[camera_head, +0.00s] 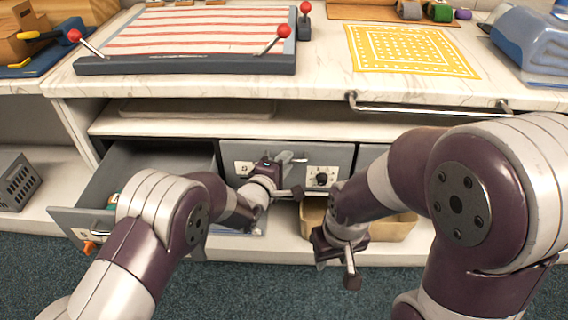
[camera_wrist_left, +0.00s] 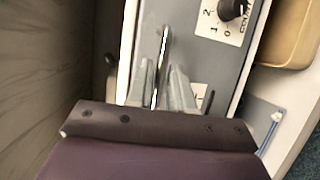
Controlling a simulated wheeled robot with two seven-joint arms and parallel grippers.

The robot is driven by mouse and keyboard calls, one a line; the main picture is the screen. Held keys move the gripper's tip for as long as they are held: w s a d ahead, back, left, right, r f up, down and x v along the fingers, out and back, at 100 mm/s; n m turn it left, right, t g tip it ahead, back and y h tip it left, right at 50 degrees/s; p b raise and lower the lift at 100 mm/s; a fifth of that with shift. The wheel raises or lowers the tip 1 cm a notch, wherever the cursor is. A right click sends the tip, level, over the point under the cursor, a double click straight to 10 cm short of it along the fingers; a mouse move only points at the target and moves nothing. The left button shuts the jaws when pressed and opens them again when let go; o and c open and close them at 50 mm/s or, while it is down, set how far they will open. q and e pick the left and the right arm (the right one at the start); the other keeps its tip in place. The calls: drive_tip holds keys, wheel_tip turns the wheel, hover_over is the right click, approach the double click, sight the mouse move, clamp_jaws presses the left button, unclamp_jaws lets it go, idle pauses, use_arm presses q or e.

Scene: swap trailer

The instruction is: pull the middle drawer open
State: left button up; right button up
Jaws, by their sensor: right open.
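The middle drawer (camera_head: 232,152) has a grey front with a white dial plate and black knob (camera_head: 321,178); it looks closed, level with the cabinet front. My left gripper (camera_head: 288,158) is at this front. In the left wrist view, its two grey fingers (camera_wrist_left: 162,80) stand on either side of the thin metal handle (camera_wrist_left: 164,42). A gap shows beside the handle; whether the fingers press on it I cannot tell. My right gripper (camera_head: 338,248) is low in front of the cabinet, apart from the drawer and empty, its fingers partly hidden.
The left drawer (camera_head: 78,218) stands pulled out, with an orange thing (camera_head: 91,247) at its front. A tan bin (camera_head: 400,228) sits on the lower shelf. A metal rail (camera_head: 430,108) runs along the counter edge. A grey basket (camera_head: 18,182) is at far left.

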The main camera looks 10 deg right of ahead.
use_arm(q)
clamp_jaws()
idle(1.3)
